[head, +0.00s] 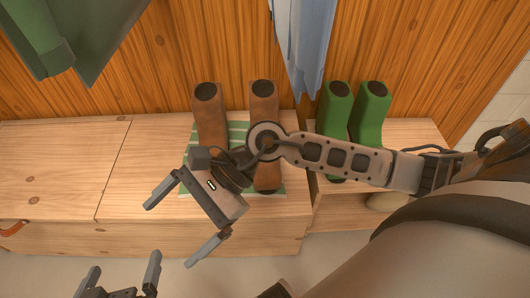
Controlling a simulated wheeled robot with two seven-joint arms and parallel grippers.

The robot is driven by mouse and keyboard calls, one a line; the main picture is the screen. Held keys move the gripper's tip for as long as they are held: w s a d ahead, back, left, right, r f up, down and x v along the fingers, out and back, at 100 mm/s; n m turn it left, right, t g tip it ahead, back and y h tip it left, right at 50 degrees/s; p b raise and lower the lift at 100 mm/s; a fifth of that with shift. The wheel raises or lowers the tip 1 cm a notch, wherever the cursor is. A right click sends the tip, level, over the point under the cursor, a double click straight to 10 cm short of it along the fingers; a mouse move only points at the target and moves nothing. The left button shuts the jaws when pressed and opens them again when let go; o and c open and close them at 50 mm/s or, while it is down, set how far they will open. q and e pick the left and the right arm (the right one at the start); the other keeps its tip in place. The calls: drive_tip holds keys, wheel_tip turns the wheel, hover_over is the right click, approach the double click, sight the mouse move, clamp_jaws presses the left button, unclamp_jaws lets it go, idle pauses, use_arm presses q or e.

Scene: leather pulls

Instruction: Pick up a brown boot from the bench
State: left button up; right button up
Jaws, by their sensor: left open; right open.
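Two brown boots stand upright side by side on the wooden bench (150,195): the left brown boot (210,115) and the right brown boot (264,98). My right arm crosses in front of them and hides the lower part of the left boot and the middle of the right one. My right gripper (170,234) is open and empty, in front of and left of the boots, over the bench's front part. My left gripper (123,264) is open and empty at the bottom left edge of the picture, partly cut off, apart from the boots.
A green striped mat (187,187) lies under the brown boots. Two green boots (370,108) stand to the right on a lower wooden surface. A blue cloth (305,40) and green garments (95,45) hang on the plank wall. The bench's left part is clear; a leather pull (14,228) shows there.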

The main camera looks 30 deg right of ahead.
sight(264, 113)
drive_tip(key=w+d+f+n+t+h+b, duration=0.1)
drive_tip(key=w+d+f+n+h+b, duration=0.15)
drive_tip(key=d+f+h, duration=0.35)
drive_tip(key=w+d+f+n+t+h+b, duration=0.1)
drive_tip(key=w+d+f+n+h, duration=0.25)
drive_tip(key=d, duration=0.35)
drive_tip(key=w+d+h+b, duration=0.1)
drive_tip(key=w+d, duration=0.4)
drive_tip(key=d, duration=0.1)
drive_tip(key=w+d+n+t+h+b, duration=0.1)
drive_tip(key=w+d+h+b, duration=0.1)
drive_tip(key=w+d, duration=0.3)
drive_tip(key=w+d+n+t+h+b, duration=0.1)
drive_tip(key=w+d+h, duration=0.1)
drive_tip(key=w+d, duration=0.4)
drive_tip(key=shift+d, duration=0.35)
drive_tip(key=shift+w, duration=0.1)
drive_tip(key=c, duration=1.9)
use_arm(q)
drive_tip(key=shift+w+d+f+t+h, duration=0.15)
drive_tip(key=shift+d+f+t+h, duration=0.2)
drive_tip(key=shift+d+f+h, duration=0.25)
drive_tip(key=shift+w+d+f+t+h, duration=0.15)
drive_tip(key=shift+d+f+t+h, duration=0.2)
drive_tip(key=shift+d+f+h, duration=0.2)
use_arm(e)
drive_tip(key=shift+d+r, duration=0.1)
drive_tip(key=shift+c, duration=0.6)
drive_tip(key=shift+r, duration=0.15)
